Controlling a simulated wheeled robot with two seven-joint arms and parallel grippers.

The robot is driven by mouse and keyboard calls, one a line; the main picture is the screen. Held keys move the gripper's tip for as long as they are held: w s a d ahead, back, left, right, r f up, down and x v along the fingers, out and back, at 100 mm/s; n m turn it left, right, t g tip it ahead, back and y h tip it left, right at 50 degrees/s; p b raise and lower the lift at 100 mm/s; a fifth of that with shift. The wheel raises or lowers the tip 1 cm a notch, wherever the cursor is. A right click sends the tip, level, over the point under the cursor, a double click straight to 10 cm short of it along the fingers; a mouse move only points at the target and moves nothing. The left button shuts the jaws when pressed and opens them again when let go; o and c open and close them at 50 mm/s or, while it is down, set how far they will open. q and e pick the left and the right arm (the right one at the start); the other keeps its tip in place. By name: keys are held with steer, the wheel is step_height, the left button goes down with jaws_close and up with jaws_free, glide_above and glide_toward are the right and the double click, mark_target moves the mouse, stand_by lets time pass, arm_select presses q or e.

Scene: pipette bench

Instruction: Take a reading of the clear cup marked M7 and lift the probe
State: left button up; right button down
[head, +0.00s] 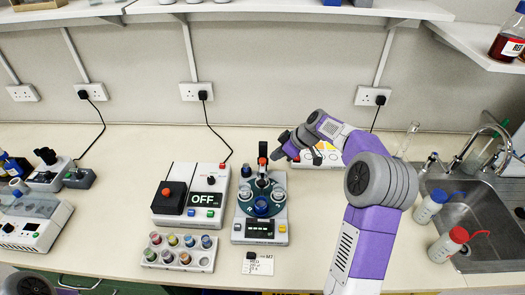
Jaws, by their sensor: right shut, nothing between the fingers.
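A grey and blue instrument (237,222) stands in the middle of the bench with a round blue stage. Several small clear cups sit on the stage, one with a blue ring (261,207) at the front; I cannot read any mark on them. A card (259,268) in front seems to read M7. My right gripper (276,154) is shut and empty, just right of the red top; I cannot tell whether they touch. My left gripper is not in view.
A box reading OFF (206,199) with a red button stands left of the instrument. A rack of capped vials (180,252) is in front of it. My right arm covers the bench to the right. A sink (470,235) with wash bottles (447,243) lies far right.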

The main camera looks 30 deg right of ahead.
steer(key=v, duration=0.7)
steer(key=shift+r, duration=0.15)
